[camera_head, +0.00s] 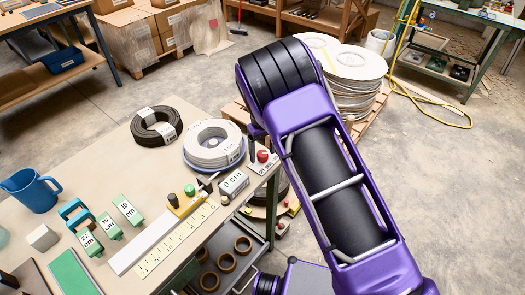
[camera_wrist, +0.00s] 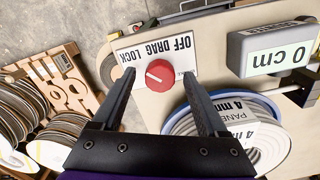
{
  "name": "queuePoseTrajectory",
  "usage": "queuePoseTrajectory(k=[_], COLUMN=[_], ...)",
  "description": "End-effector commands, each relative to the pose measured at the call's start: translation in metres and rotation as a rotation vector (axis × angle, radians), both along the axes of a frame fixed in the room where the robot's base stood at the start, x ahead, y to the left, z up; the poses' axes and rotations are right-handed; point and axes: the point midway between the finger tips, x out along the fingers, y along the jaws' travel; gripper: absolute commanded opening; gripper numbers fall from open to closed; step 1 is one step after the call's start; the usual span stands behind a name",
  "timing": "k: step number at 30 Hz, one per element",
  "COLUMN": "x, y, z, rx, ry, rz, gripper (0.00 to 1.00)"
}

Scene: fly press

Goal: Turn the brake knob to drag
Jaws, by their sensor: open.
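The red brake knob (camera_wrist: 160,75) sits on a white plate (camera_wrist: 128,56) marked OFF, DRAG and LOCK, which reads upside down in the wrist view. Its white mark lies left of centre and slants towards the upper left; I cannot tell for certain which word it lines up with. My gripper (camera_wrist: 160,80) is open, with one dark finger on each side of the knob and a gap on both sides. In the head view the knob (camera_head: 263,156) stands at the table's right corner, and my purple arm hides most of the gripper.
A white cable coil (camera_wrist: 225,125) lies close to the right finger. A grey 0 cm display (camera_wrist: 272,48) stands right of the plate. In the head view, a ruler (camera_head: 165,240), green blocks (camera_head: 127,210) and a blue jug (camera_head: 30,190) are on the table (camera_head: 110,165). Reels stand beyond the edge.

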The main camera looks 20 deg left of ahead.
Motion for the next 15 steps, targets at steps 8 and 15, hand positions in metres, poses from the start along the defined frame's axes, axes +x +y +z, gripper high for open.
queuePoseTrajectory(k=[8, 15], x=[0.0001, 0.0001], y=[0.0001, 0.0001], z=[0.0002, 0.0003], rx=[0.000, 0.000], ry=[0.000, 0.000], rz=[0.000, 0.000], gripper=[0.62, 0.19])
